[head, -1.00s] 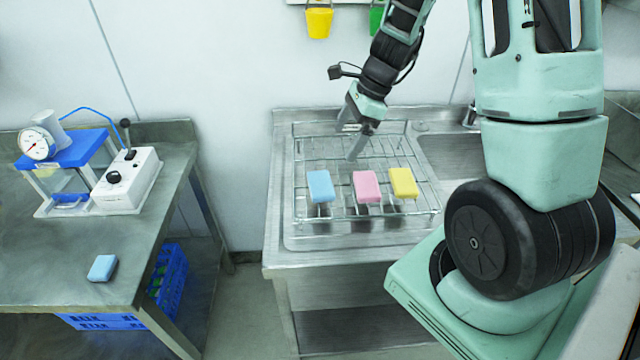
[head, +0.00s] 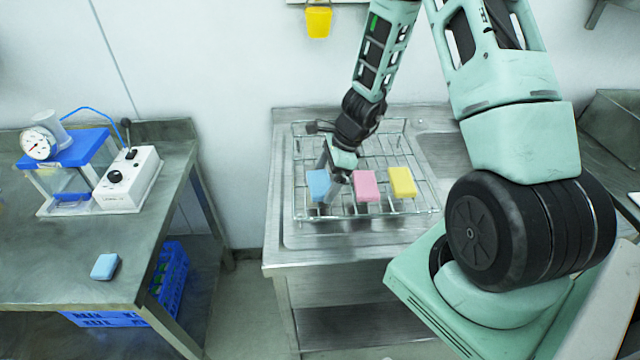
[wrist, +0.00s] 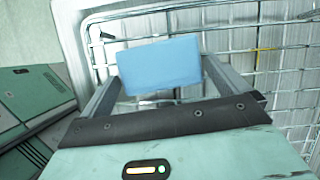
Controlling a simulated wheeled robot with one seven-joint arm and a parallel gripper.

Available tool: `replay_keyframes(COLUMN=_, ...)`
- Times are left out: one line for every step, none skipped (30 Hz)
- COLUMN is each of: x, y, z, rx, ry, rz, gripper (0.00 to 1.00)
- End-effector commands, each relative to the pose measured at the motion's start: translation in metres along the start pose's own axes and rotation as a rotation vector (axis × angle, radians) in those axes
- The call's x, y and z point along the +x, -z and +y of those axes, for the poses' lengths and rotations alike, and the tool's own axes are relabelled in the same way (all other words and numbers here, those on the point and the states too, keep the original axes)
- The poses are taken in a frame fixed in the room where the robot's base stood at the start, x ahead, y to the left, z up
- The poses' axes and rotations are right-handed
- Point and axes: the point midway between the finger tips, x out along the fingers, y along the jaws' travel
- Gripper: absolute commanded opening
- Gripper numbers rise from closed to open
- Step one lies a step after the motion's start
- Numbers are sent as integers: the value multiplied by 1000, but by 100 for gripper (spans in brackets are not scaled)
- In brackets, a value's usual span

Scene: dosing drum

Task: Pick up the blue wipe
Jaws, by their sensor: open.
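The blue wipe (head: 318,184) stands on the wire rack (head: 388,215) over the steel sink unit, left of a pink wipe (head: 366,185) and a yellow wipe (head: 402,182). My gripper (head: 330,180) is down at the blue wipe and covers part of it in the head view. In the wrist view the blue wipe (wrist: 160,66) lies between the two open fingers of my gripper (wrist: 162,80). Whether a finger touches it I cannot tell.
The pink wipe is close on the right of my gripper. Another blue block (head: 105,267) lies on the left bench (head: 50,250), beside a white control box (head: 128,180) and a dial gauge (head: 38,143). A yellow bucket (head: 318,21) hangs on the wall.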

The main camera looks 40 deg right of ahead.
Motion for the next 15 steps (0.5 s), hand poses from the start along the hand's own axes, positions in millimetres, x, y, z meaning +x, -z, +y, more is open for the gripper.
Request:
replay_keyframes(x=2, y=0, z=0, rx=1, ry=0, rz=0, gripper=100)
replay_keyframes(x=2, y=0, z=0, rx=0, ry=0, rz=0, gripper=100)
replay_keyframes(x=2, y=0, z=0, rx=0, ry=0, rz=0, gripper=100)
replay_keyframes(x=2, y=0, z=0, rx=0, ry=0, rz=0, gripper=100)
replay_keyframes(x=2, y=0, z=0, rx=0, ry=0, rz=0, gripper=100)
replay_keyframes(x=2, y=0, z=0, rx=0, ry=0, rz=0, gripper=100)
replay_keyframes(x=2, y=0, z=0, rx=0, ry=0, rz=0, gripper=100)
replay_keyframes(x=2, y=0, z=0, rx=0, ry=0, rz=0, gripper=94)
replay_keyframes(x=2, y=0, z=0, rx=0, ry=0, rz=0, gripper=83)
replay_keyframes(x=2, y=0, z=0, rx=0, ry=0, rz=0, gripper=75)
replay_keyframes(x=2, y=0, z=0, rx=0, ry=0, rz=0, gripper=69)
replay_keyframes(x=2, y=0, z=0, rx=0, ry=0, rz=0, gripper=69)
replay_keyframes(x=2, y=0, z=0, rx=0, ry=0, rz=0, gripper=69)
replay_keyframes(x=2, y=0, z=0, rx=0, ry=1, rz=0, gripper=69)
replay_keyframes(x=2, y=0, z=0, rx=0, ry=0, rz=0, gripper=69)
